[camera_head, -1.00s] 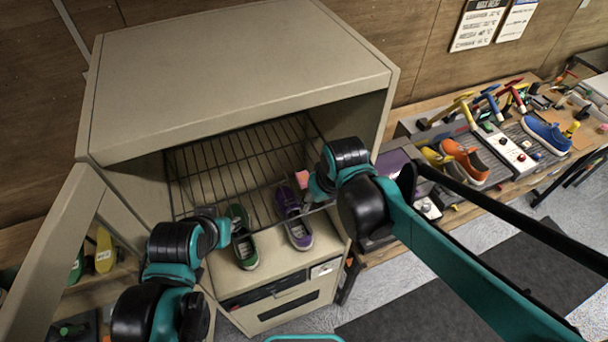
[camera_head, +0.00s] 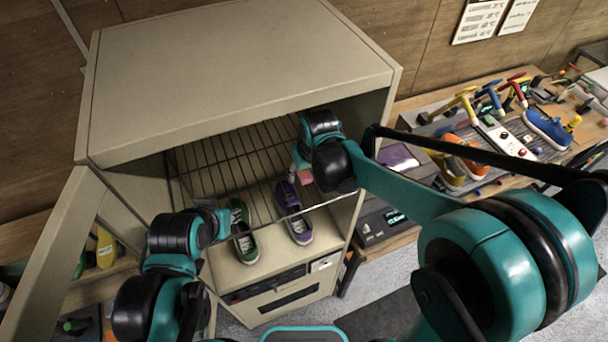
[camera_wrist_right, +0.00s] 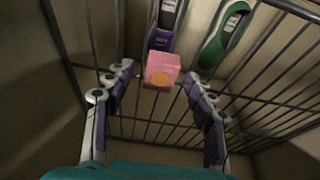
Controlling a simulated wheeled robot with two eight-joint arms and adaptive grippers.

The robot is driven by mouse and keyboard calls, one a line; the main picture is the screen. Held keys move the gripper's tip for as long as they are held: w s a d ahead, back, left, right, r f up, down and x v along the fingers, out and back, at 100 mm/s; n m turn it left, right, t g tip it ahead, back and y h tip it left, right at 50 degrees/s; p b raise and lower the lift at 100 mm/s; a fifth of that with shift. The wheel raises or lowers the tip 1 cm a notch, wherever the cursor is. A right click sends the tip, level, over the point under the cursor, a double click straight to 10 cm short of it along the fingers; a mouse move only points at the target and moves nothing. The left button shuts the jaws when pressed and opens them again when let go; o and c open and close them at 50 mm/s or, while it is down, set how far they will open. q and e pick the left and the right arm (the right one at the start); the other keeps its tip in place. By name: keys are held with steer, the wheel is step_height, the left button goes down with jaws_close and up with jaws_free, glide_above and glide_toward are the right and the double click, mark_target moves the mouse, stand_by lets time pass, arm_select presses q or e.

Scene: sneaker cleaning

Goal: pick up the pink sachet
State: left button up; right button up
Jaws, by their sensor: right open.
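The pink sachet (camera_head: 305,176) shows in the head view just beyond the heel of the purple sneaker (camera_head: 293,212), partly covered by my right arm. In the right wrist view the sachet (camera_wrist_right: 162,70) is a small pink block with an orange round mark, ahead of the fingers. My right gripper (camera_head: 299,163) is inside the cabinet, mostly hidden by its own wrist. Its fingers are spread wide in the wrist view, one on each side of the sachet's line, with nothing between them gripped. My left gripper (camera_head: 217,221) is at the cabinet's left opening; its fingers are unclear.
The beige cabinet (camera_head: 230,60) has a wire rack (camera_head: 225,165) inside and an open door (camera_head: 55,250) at left. A green sneaker (camera_head: 243,235) stands left of the purple one. Cabinet walls are close around my right gripper. A workbench with tools and shoes is at right.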

mark_target(303, 173)
arm_select(q)
steer(key=shift+s, duration=0.15)
arm_select(e)
steer(key=shift+s, duration=0.15)
steer(key=shift+c, duration=0.6)
steer(key=c, duration=1)
steer(key=shift+r, duration=0.15)
arm_select(q)
steer(key=shift+f, duration=0.1)
arm_select(e)
steer(key=shift+r, duration=0.6)
arm_select(q)
steer(key=shift+f, duration=0.15)
arm_select(e)
steer(key=shift+v, duration=1.05)
arm_select(q)
steer(key=shift+f+b, duration=0.5)
steer(key=shift+b, duration=0.3)
arm_select(e)
steer(key=s+d, duration=0.1)
steer(key=s, duration=0.4)
steer(key=s+d, duration=0.2)
steer(key=s, duration=0.4)
steer(key=s+d, duration=0.2)
steer(key=s, duration=0.3)
steer(key=shift+s+d, duration=0.15)
